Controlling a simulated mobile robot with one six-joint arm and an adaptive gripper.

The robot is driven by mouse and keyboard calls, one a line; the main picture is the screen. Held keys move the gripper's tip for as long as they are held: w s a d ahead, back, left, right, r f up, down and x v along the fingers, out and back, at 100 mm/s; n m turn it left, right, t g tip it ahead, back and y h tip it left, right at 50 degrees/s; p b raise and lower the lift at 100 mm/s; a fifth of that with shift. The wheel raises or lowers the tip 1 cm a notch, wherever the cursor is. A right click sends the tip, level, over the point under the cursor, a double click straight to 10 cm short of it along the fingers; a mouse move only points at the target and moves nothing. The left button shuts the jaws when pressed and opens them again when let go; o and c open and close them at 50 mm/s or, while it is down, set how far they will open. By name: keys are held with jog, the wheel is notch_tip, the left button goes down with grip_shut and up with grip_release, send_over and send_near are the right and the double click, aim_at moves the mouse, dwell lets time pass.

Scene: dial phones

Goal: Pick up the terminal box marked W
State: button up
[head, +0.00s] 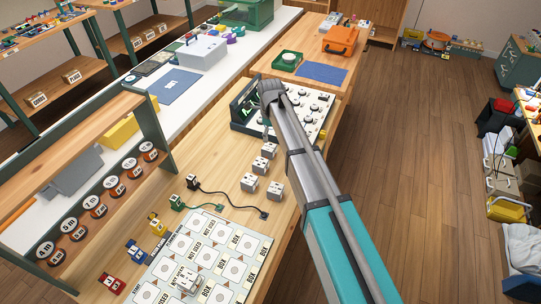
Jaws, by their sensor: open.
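Several small pale terminal boxes with dark holes stand on the wooden bench: one (268,150) just below the end of my arm, one (260,165) close to it, and two more, a left one (249,183) and a right one (274,190). Another pale box (188,281) sits on the printed mat (233,246). Their letters are too small to read, so I cannot tell which is marked W. My gripper (267,128) is open, above the bench near the topmost box and apart from the boxes lower down. The arm hides part of it.
A white panel with black round parts (318,103) lies beside and behind my arm. Two dark plugs with cables, one black (193,182) and one green (177,202), lie left of the boxes. Small coloured parts (136,250) line the mat's left. The bench between shelf and boxes is mostly clear.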

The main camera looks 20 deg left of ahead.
aim_at(269, 147)
jog(key=shift+f+b, duration=1.9)
jog(key=shift+f, duration=0.35)
jog(key=f+b, duration=0.3)
jog(key=shift+a+f+b, duration=0.25)
jog(key=shift+a+b, duration=0.05)
jog(key=shift+f+b, duration=0.8)
jog(key=shift+f, duration=0.05)
jog(key=c, duration=1.1)
jog(key=shift+r, duration=0.25)
